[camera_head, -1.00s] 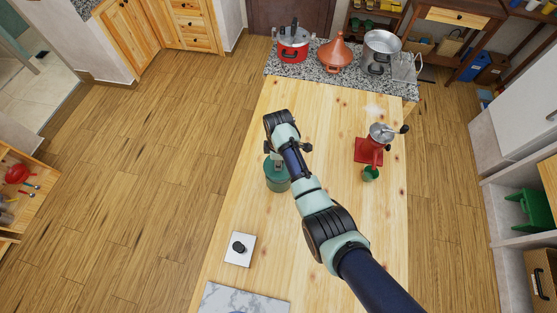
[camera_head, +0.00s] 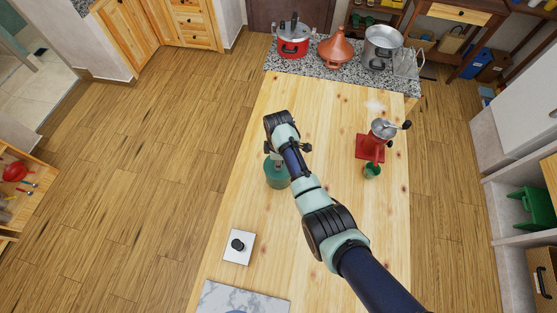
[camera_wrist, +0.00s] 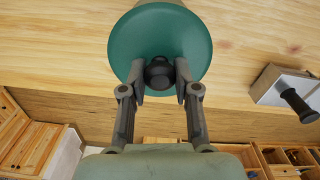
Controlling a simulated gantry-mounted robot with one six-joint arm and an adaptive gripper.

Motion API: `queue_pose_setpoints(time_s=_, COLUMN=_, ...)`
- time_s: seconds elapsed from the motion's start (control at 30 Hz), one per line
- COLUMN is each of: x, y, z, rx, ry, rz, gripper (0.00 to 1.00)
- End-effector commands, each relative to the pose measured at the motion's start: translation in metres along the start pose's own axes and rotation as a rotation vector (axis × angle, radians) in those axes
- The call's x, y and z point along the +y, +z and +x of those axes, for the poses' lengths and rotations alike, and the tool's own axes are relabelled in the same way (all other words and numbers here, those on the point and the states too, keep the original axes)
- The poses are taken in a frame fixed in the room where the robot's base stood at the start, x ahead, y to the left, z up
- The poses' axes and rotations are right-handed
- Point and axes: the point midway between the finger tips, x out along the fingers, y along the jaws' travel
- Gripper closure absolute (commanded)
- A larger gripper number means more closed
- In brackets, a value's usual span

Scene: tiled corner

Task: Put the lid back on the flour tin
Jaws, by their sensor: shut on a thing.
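A round green lid (camera_wrist: 140,38) with a dark knob (camera_wrist: 159,74) fills the upper middle of the wrist view. My gripper (camera_wrist: 160,80) is shut on this knob, one finger on each side.
A white block with a black knob (camera_head: 238,246) lies nearer on the table (camera_head: 330,105). A red grinder (camera_head: 370,147) and small green cup (camera_head: 372,171) stand to the right. A marble slab (camera_head: 245,298) is at the near edge; pots stand on the far counter.

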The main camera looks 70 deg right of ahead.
Motion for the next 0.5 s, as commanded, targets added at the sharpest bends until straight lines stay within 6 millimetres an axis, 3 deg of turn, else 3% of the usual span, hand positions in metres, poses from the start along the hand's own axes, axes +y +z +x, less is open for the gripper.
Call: queue_pose_setpoints(time_s=0.5, x=0.0001, y=-0.0001, z=0.0038, rx=0.0, ry=0.0, rz=0.0, gripper=1.0)
